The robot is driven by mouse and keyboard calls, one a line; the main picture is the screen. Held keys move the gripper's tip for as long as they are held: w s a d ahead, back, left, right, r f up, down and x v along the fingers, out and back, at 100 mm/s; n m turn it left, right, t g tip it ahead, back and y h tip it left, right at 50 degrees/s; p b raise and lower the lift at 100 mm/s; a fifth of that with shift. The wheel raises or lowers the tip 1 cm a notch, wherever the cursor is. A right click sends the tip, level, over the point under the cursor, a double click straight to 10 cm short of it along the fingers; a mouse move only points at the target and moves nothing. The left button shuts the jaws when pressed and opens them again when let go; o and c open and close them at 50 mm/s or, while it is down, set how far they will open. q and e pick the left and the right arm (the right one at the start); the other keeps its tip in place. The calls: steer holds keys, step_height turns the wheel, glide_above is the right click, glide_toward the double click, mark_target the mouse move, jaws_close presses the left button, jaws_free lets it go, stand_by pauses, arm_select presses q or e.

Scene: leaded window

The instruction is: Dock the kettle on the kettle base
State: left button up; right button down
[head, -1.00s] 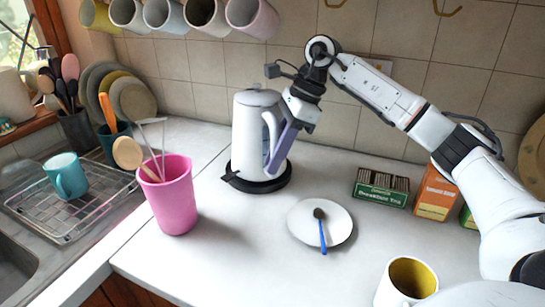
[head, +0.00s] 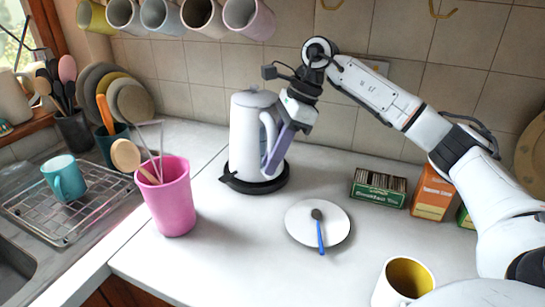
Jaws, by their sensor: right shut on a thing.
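The white kettle (head: 247,135) stands upright at the back of the counter. It appears to sit on the round black kettle base (head: 258,184), with the base's rim showing around its bottom. I cannot tell whether it is fully seated. My right gripper (head: 273,157) is shut on the kettle's handle on the kettle's right side, its purple fingers reaching down along it. Part of the handle is hidden by the fingers. My left gripper is not in view.
A pink tumbler (head: 170,200) with utensils stands front left of the base. A white plate (head: 302,232) with a blue spoon lies to the right. A tea box (head: 378,188) and an orange carton (head: 432,194) stand farther right. A yellow-lined mug (head: 398,283) is at front.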

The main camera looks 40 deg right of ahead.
steer(key=shift+w+f+b, duration=0.1)
steer(key=shift+f+b, duration=0.2)
steer(key=shift+b, duration=0.05)
stand_by(0.6)
